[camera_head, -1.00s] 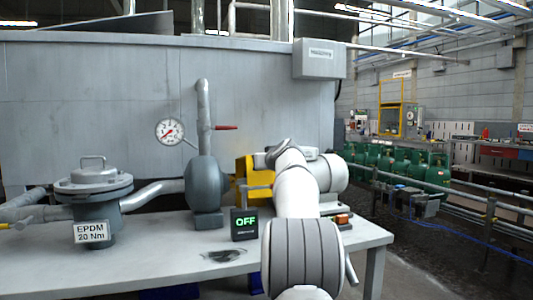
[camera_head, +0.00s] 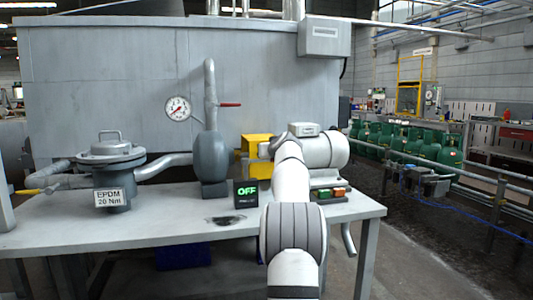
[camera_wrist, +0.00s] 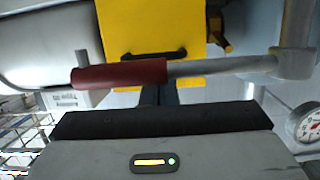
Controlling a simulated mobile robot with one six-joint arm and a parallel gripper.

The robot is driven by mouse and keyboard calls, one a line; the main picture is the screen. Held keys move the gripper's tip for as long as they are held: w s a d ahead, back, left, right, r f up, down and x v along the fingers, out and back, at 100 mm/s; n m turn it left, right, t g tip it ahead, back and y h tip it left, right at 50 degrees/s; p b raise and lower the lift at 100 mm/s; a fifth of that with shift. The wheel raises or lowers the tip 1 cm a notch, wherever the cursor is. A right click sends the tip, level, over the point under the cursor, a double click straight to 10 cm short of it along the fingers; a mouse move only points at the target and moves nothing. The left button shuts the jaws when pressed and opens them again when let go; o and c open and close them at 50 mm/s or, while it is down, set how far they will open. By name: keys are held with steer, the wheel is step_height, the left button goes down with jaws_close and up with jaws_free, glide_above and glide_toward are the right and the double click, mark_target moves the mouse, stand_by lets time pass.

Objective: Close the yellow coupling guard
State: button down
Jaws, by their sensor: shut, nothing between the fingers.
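The red-handled lever (camera_wrist: 120,76) crosses the wrist view between the fingers and the panel. I cannot tell whether the fingers touch anything. In the head view the fingers are hidden by my arm.
The grey pump (camera_head: 211,160) and vertical pipe stand left of the guard, with a gauge (camera_head: 178,107) beside them. A box reading OFF (camera_head: 246,194) and a push-button box (camera_head: 329,194) sit on the bench (camera_head: 150,225). A railing with green cylinders lies at the right.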

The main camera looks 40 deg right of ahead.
steer(key=b+v, duration=0.1)
steer(key=v, duration=0.6)
steer(key=shift+s+a, duration=0.15)
steer(key=shift+s, duration=0.2)
steer(key=shift+r, duration=0.1)
steer(key=s+a+r+n+g+y+p, duration=0.25)
steer(key=a+p, duration=0.65)
steer(key=a, duration=0.7)
steer(key=s+a+r+n+g+y+p, duration=0.1)
steer(key=s+a+r+g+y+p, duration=0.2)
steer(key=a+p, duration=0.9)
steer(key=s+a+n+g+p, duration=0.1)
steer(key=s+a+g+p, duration=0.1)
steer(key=s+a+p, duration=0.5)
steer(key=s+a+f+n+g+y+p, duration=0.1)
steer(key=s+a+g+p, duration=0.2)
steer(key=s+a+p, duration=0.4)
steer(key=s+a, duration=0.6)
steer(key=s, duration=0.6)
steer(key=shift+f, duration=0.2)
steer(key=shift+s+a, duration=0.1)
steer(key=shift+s, duration=0.05)
